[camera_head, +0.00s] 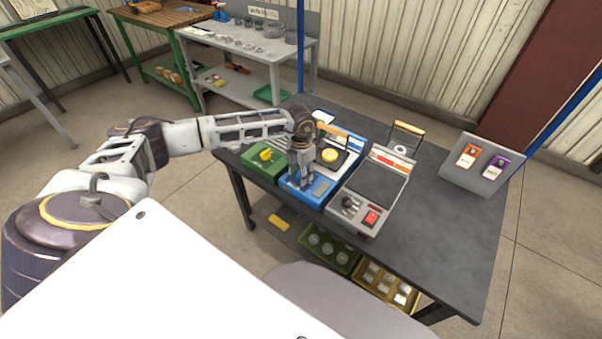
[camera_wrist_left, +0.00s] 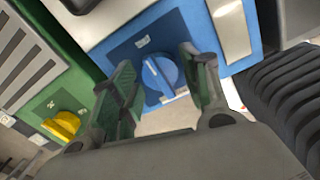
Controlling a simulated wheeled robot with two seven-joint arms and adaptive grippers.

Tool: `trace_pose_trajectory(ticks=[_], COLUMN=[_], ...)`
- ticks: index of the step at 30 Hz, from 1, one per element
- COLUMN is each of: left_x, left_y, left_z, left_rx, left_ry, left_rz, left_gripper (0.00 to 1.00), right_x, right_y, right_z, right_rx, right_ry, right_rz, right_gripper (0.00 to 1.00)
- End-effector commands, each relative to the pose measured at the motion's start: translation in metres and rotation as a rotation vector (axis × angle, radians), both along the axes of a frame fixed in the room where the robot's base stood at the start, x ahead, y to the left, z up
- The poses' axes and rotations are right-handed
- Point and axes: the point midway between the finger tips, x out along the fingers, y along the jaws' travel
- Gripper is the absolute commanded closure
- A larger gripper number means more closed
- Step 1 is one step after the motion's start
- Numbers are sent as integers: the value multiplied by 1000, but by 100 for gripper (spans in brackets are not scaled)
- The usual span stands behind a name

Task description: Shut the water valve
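The blue unit (camera_head: 318,190) sits on the dark table, and its round blue knob (camera_wrist_left: 160,75) with a raised grip bar shows in the left wrist view. I take this knob to be the water valve. My left gripper (camera_head: 300,183) points down over the front of the blue unit. In the wrist view the left gripper (camera_wrist_left: 165,85) has its two fingers apart, one on each side of the knob. I cannot tell whether the fingers touch it. In the head view the gripper hides the knob. My right gripper is not in view.
A green unit with a yellow knob (camera_head: 265,155) stands just left, and a grey unit with a red switch (camera_head: 371,218) just right. A sloped panel (camera_head: 481,165) with orange and purple tags is further right. The table's right front (camera_head: 440,230) is clear.

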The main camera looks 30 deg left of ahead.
Motion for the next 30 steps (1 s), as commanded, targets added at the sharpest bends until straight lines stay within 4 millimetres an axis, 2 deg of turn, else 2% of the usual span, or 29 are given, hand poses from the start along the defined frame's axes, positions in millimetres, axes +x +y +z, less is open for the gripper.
trace_pose_trajectory(ticks=[11,17,23,30], left_x=[-1,-1,0,0], left_y=[-1,0,-1,0], left_z=[-1,7,28,63], left_rx=[0,0,-1,-1], left_ry=[3,2,0,0], left_rz=[-2,-2,-2,-1], left_gripper=[44,44,44,44], right_x=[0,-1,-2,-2], right_y=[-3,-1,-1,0], right_z=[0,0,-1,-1], right_rx=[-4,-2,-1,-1], right_ry=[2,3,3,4], right_rz=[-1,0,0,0], right_gripper=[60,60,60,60])
